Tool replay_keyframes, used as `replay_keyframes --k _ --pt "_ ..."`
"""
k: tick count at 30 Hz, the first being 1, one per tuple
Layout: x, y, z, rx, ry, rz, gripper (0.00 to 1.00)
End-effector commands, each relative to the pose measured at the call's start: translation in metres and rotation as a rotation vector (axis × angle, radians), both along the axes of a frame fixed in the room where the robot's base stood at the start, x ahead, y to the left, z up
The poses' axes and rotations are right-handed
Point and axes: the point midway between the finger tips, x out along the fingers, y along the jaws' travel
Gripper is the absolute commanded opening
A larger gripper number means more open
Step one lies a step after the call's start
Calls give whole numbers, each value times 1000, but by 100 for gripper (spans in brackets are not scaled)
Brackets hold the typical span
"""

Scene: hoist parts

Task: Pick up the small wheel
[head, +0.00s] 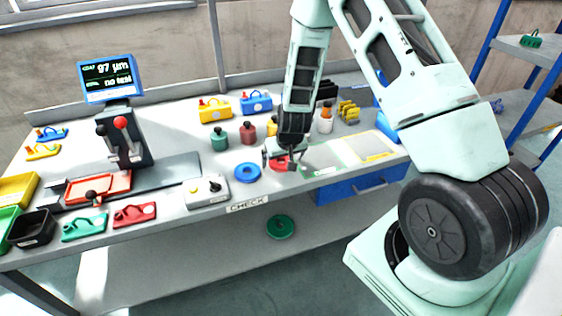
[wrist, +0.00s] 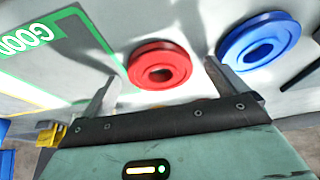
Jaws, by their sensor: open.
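A red wheel (head: 279,165) with a hole in its middle lies flat on the table, partly covered by my gripper in the head view. It shows whole in the wrist view (wrist: 172,55). A blue wheel (head: 248,172) lies just left of it, and looks a little larger; in the wrist view the blue wheel (wrist: 273,27) is at the upper right. A green wheel (head: 280,227) is lower down, below the tabletop. My gripper (head: 282,158) is open and empty, low over the red wheel, with its fingers apart on either side of the wheel in the wrist view.
A grey box with a knob (head: 207,190) stands left of the blue wheel. Red (head: 248,133) and green (head: 220,138) weights stand behind. A green-outlined area marked GOOD (wrist: 45,45) lies beside the red wheel. A gauge stand with a screen (head: 110,80) is at left.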

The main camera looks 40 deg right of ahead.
Motion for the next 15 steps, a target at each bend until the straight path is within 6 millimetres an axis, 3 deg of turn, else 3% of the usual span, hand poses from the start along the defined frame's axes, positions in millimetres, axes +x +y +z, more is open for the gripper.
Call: replay_keyframes --k 5,8,12,13,15 --pt "0 0 0 0 0 0 98" --pt "0 0 0 0 0 0 75" --pt "0 0 0 0 0 0 36" --pt "1 0 1 -1 -2 0 32" --pt "1 0 1 -1 -2 0 32"
